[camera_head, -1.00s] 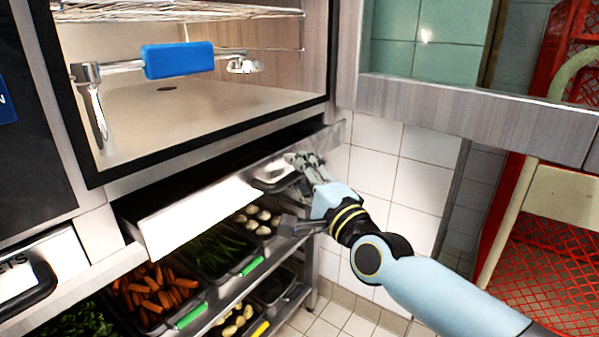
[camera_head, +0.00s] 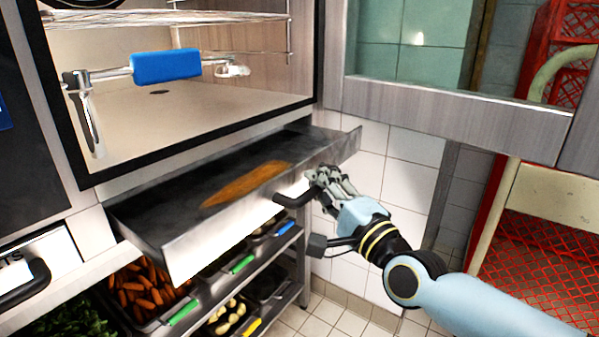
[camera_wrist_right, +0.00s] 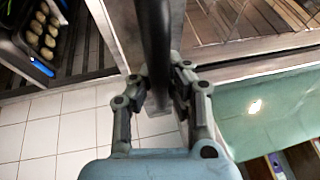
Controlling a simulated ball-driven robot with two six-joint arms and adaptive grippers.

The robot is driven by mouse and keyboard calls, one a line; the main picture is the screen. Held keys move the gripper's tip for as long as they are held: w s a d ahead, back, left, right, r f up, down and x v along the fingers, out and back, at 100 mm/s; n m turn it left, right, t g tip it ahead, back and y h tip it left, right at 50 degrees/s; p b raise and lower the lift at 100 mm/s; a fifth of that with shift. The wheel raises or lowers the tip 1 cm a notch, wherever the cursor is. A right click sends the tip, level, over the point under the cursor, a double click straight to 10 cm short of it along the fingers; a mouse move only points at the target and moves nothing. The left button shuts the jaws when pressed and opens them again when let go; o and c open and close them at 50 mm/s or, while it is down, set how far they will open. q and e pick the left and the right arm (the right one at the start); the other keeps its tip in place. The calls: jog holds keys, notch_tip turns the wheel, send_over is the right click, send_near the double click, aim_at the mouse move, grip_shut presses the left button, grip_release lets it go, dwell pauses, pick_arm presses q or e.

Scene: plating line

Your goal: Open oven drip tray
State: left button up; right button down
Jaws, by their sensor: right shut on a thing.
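The oven drip tray (camera_head: 170,205) is a shallow metal drawer below the oven chamber. It is pulled partway out, and a brown-orange stain (camera_head: 245,185) shows on its floor. Its dark bar handle (camera_head: 290,199) sticks out from the front face. My right gripper (camera_head: 312,185) is shut on this handle at the right part of the tray front. In the right wrist view the dark handle (camera_wrist_right: 155,50) runs between the fingers (camera_wrist_right: 160,85). My left gripper is not in view.
The oven door (camera_head: 450,110) stands open at the right. A blue-handled spray arm (camera_head: 165,66) hangs in the oven chamber. Below the tray, a rack holds pans of carrots (camera_head: 145,290) and other vegetables. A red crate (camera_head: 530,240) stands at the far right.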

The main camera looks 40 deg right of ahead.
jog(key=s+d+p, duration=0.1)
jog(key=s+d, duration=0.1)
jog(key=s, duration=0.4)
jog(key=shift+f, duration=0.2)
jog(key=c, duration=1.2)
grip_release()
jog(key=shift+w, duration=0.1)
jog(key=shift+c, duration=0.2)
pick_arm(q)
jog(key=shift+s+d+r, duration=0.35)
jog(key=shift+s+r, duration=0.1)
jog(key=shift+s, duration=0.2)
pick_arm(e)
jog(key=s+f, duration=0.2)
jog(key=s, duration=1)
jog(key=shift+a, duration=0.25)
